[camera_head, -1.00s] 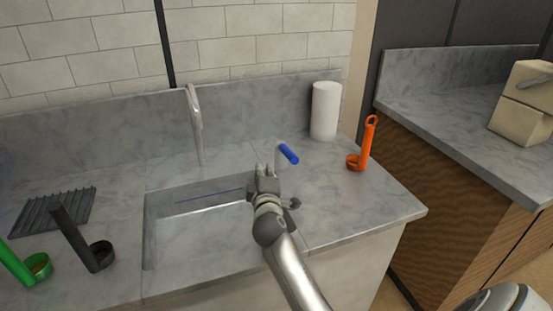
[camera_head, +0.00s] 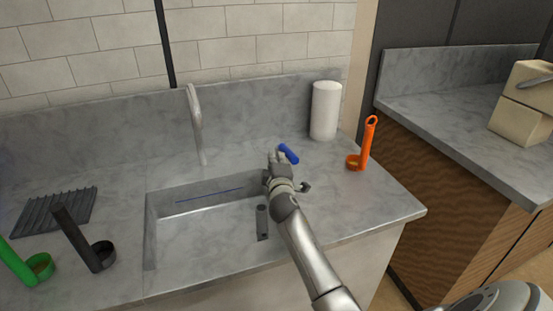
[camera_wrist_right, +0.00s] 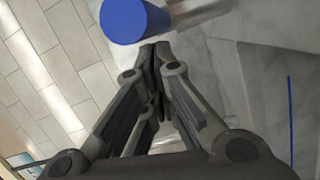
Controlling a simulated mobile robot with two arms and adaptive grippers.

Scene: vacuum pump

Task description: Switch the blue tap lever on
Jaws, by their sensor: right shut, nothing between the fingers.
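The blue tap lever (camera_head: 289,153) stands at the right of the sink, tilted, with its blue end beside my right gripper. My right gripper (camera_head: 272,157) is shut and empty, its fingertips close to the lever's left side. In the right wrist view the blue lever end (camera_wrist_right: 135,18) lies just past the closed fingertips (camera_wrist_right: 157,50); I cannot tell whether they touch. The lever's base is hidden behind the gripper. The grey curved faucet (camera_head: 196,125) rises behind the sink (camera_head: 205,225). My left gripper is out of view.
A white paper roll (camera_head: 325,110) stands behind the lever. An orange ladle-shaped holder (camera_head: 366,148) is to its right. A black holder (camera_head: 75,240), a green holder (camera_head: 20,265) and a dark ribbed mat (camera_head: 55,210) are at the left. The right front counter is clear.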

